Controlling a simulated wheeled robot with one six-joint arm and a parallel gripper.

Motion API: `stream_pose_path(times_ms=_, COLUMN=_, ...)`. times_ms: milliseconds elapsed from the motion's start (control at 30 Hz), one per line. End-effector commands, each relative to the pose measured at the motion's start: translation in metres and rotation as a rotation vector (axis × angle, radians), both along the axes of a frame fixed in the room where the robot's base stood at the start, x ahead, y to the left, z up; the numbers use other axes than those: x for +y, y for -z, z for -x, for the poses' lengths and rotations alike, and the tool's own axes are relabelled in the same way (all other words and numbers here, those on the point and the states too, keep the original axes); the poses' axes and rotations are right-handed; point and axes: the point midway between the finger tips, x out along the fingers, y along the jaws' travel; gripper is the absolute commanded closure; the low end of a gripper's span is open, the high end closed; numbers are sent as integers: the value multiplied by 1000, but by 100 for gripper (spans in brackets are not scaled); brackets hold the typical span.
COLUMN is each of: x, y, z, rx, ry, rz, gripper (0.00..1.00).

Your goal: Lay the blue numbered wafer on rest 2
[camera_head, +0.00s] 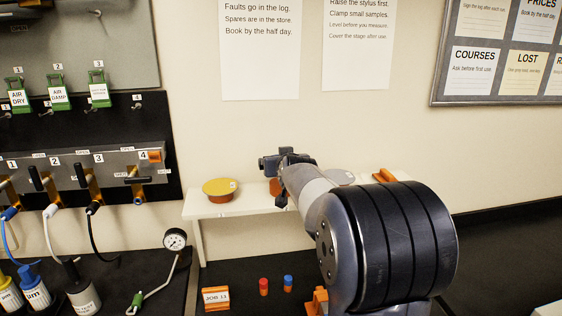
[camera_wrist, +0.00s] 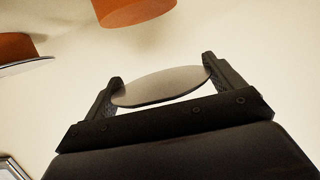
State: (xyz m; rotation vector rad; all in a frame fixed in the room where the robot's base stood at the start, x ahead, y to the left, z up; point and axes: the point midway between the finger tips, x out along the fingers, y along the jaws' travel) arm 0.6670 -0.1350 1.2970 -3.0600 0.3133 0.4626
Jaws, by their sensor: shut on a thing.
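My gripper (camera_head: 285,160) is above the white shelf at the back wall. In the wrist view its two fingers are shut on the edges of a thin round wafer (camera_wrist: 160,87). The wafer looks grey-beige there; no blue or number shows on this side. In the head view the held wafer cannot be made out. An orange rest (camera_head: 275,187) is partly hidden behind my gripper. An orange rest also shows at the top of the wrist view (camera_wrist: 135,8), apart from the held wafer. Which numbers the rests bear cannot be read.
A yellow wafer (camera_head: 220,187) lies on the left rest. A greyish wafer (camera_head: 341,177) is right of my gripper, partly hidden by my arm. An orange piece (camera_head: 385,175) is at the shelf's right. The pressure gauge (camera_head: 175,239) stands at lower left. Posters hang behind.

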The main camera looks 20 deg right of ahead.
Motion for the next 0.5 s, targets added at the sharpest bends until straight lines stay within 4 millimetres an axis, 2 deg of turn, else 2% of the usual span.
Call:
stream_pose_path(times_ms=167, x=0, y=-1, z=2, rx=-1, ry=0, rz=-1, gripper=52)
stream_pose_path(times_ms=500, x=0, y=30, z=2, rx=0, ry=1, rz=-2, gripper=52)
